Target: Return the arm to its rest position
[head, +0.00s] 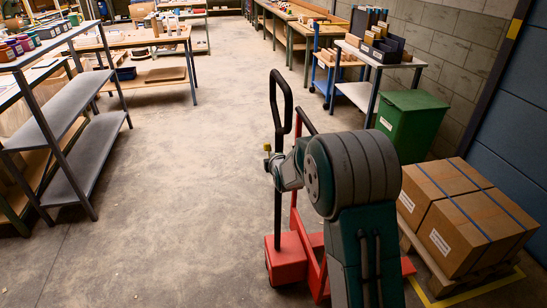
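My arm (352,170) rises from the lower right of the head view. Its large grey and teal joint is turned toward the left. A smaller grey-green part of my arm (287,171) sticks out to the left of that joint, overlapping the black handle of a red pallet truck in the picture. A small brass-coloured piece (267,148) shows at its left end; I cannot tell what it belongs to. No gripper fingers can be made out. No fly press can be made out.
The red pallet truck (286,261) stands close behind my arm. Cartons (470,222) on a pallet and a green bin (411,125) are at the right. A grey shelf rack (85,158) stands at the left. The concrete floor (190,190) between is clear.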

